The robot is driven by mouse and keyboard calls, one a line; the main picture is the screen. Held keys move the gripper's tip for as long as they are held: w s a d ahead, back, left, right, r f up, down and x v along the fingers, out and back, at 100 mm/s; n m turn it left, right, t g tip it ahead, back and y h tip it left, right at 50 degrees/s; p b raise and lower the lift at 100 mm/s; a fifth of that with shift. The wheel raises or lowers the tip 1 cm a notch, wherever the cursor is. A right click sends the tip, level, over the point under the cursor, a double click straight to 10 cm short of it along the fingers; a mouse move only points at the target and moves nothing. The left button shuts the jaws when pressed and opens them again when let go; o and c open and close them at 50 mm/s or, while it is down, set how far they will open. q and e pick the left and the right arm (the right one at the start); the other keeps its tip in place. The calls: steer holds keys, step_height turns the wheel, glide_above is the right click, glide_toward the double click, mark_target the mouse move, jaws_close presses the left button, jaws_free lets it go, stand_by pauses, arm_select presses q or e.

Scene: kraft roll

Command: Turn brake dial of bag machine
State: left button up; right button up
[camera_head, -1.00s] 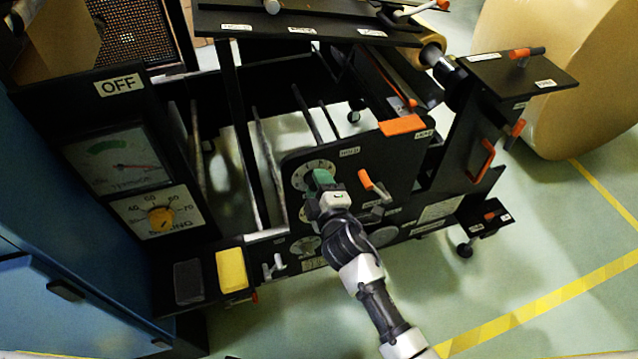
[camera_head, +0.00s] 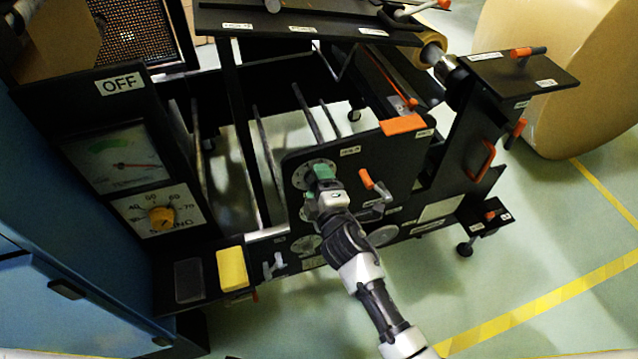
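The black bag machine carries a front panel (camera_head: 410,160) with a round, pale-marked dial (camera_head: 303,176). A green piece (camera_head: 322,172) sits over the middle of this dial. I cannot tell whether it is the dial's knob or part of my gripper. My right gripper (camera_head: 321,184) is at the dial's lower edge, its arm coming up from the bottom right. It hides part of the dial and a second round dial just below. Its finger gap is too small and covered to read. My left gripper is not in view.
An orange-tipped lever (camera_head: 367,180) stands close right of my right gripper. A tension gauge (camera_head: 118,160) and an orange knob (camera_head: 161,217) are on the left panel, with a yellow block (camera_head: 232,269) below. A large kraft roll (camera_head: 560,75) stands at right. Floor at lower right is clear.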

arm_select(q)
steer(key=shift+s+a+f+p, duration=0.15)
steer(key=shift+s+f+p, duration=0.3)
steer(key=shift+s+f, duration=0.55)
arm_select(e)
steer(key=v, duration=1)
steer(key=shift+s, duration=0.4)
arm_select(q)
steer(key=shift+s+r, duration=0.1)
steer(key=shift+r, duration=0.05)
arm_select(e)
steer(key=shift+d+r, duration=0.1)
steer(key=shift+d, duration=0.05)
